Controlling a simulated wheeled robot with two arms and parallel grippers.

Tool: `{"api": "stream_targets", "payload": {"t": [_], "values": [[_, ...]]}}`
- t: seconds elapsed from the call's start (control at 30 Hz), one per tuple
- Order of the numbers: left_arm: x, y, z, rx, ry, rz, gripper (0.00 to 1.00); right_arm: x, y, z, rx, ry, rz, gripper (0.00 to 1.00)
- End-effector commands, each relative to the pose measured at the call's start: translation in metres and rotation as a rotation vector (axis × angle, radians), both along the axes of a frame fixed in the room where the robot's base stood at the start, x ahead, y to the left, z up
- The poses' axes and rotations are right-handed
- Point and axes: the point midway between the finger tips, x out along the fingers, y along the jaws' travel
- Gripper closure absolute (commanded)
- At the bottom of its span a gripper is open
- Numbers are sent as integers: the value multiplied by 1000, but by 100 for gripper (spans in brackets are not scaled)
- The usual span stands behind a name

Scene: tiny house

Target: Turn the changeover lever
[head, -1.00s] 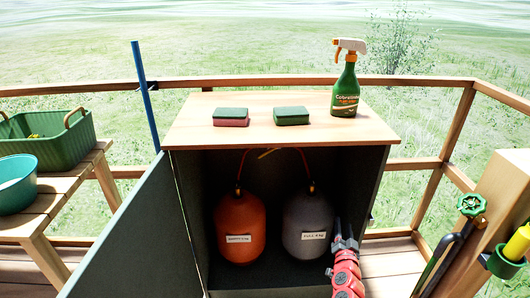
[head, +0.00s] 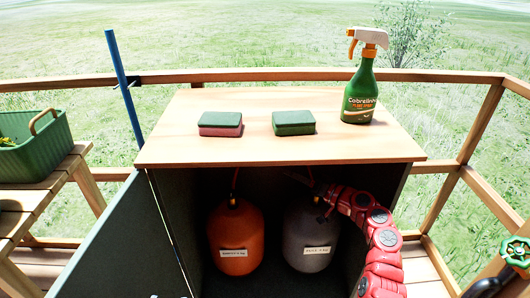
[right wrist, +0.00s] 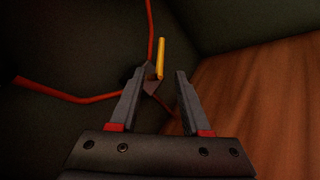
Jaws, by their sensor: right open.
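The changeover lever (right wrist: 160,58) is a short yellow bar on a dark mount at the cabinet's inner wall, with red hoses running to it. In the right wrist view it stands just ahead of the gap between my fingertips; I cannot tell whether either finger touches it. My right gripper (right wrist: 160,75) is open with nothing held. In the head view my right gripper (head: 300,178) reaches into the upper part of the cabinet (head: 180,215). There the lever is hidden under the cabinet top. My left gripper is not in view.
An orange gas bottle (head: 235,230) and a grey one (head: 309,235) stand inside. Two sponges (head: 220,120) (head: 293,118) and a spray bottle (head: 359,95) are on the cabinet top (head: 250,150). The open door (head: 125,245) is at left. A green valve wheel (head: 516,252) is at right.

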Motion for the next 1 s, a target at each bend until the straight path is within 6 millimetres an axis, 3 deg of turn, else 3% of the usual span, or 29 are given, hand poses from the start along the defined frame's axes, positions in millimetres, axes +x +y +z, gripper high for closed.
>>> {"api": "stream_targets", "payload": {"t": [0.17, 0.6, 1.0], "values": [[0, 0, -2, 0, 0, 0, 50, 6, 9, 0, 1, -1, 9, 53], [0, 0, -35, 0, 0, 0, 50, 61, 74, -4, -1, -1, 7, 53], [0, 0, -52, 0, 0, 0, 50, 78, 91, 0, -2, -2, 3, 53]]}}
